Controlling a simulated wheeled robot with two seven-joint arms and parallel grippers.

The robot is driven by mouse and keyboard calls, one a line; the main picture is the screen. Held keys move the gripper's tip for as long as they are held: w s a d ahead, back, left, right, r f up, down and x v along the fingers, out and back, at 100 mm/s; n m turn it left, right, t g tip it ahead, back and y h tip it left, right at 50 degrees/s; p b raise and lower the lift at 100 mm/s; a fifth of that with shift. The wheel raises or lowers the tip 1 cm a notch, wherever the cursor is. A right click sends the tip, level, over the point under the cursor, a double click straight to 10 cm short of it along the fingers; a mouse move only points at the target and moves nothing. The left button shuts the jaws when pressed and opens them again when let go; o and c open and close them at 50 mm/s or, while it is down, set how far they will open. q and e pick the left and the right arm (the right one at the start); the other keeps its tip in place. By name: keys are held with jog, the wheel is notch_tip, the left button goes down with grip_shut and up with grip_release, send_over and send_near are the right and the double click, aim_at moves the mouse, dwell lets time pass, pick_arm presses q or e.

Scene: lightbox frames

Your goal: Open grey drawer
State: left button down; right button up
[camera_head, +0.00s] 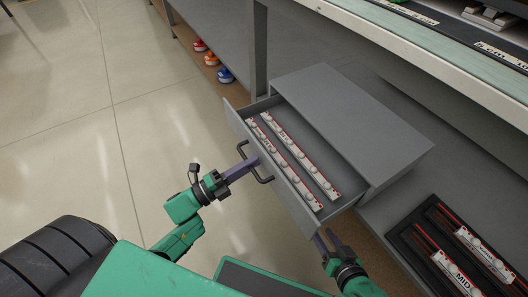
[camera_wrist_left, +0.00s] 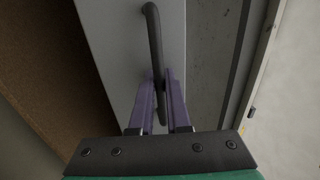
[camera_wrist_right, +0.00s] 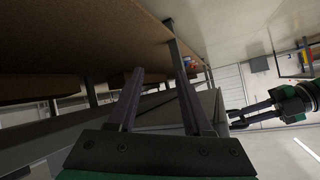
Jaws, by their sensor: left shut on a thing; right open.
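The grey drawer (camera_head: 345,200) is pulled out of the grey cabinet (camera_head: 350,110), with its inside showing. Its dark bar handle (camera_head: 243,148) is on the front panel and also shows in the left wrist view (camera_wrist_left: 153,35). My left gripper (camera_head: 254,161) is shut on the handle, with the bar between its purple fingers (camera_wrist_left: 162,78). My right gripper (camera_head: 325,236) is open and empty, near the front corner of the drawer. Its spread fingers also show in the right wrist view (camera_wrist_right: 158,75).
Two white-and-red strips (camera_head: 285,162) lie in the drawer. A black tray (camera_head: 402,232) with similar pieces is at the lower right. A workbench (camera_head: 430,60) overhangs the cabinet. Red, orange and blue items (camera_head: 211,59) sit on a low shelf. The floor (camera_head: 120,150) at left is clear.

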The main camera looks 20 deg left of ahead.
pick_arm(q)
jog(key=shift+r+p+v, duration=0.2)
jog(key=shift+p+v, duration=0.05)
jog(key=shift+v, duration=0.75)
jog(key=shift+r+p+v, duration=0.15)
jog(key=shift+p+v, duration=0.05)
jog(key=shift+v, duration=0.8)
pick_arm(e)
jog(key=shift+d+r+g+h, duration=0.2)
jog(key=shift+d+g+h, duration=0.05)
jog(key=shift+d+g, duration=0.25)
jog(key=shift+d+r+g+h, duration=0.25)
jog(key=shift+d+g, duration=0.15)
jog(key=shift+d, duration=0.15)
jog(key=shift+f, duration=0.1)
pick_arm(q)
jog(key=c, duration=1.2)
grip_release()
jog(key=shift+o, duration=0.2)
jog(key=v, duration=1.4)
jog(key=shift+s+a+p, duration=0.2)
jog(key=shift+s+p, duration=0.1)
jog(key=shift+p, duration=0.1)
pick_arm(e)
jog(key=shift+s+d+r+n+g+h, duration=0.15)
jog(key=shift+d+r+g+h, duration=0.1)
jog(key=shift+d, duration=0.15)
jog(key=shift+s+d+r+n+g+h, duration=0.15)
jog(key=shift+d+g, duration=0.1)
jog(key=shift+d, duration=0.15)
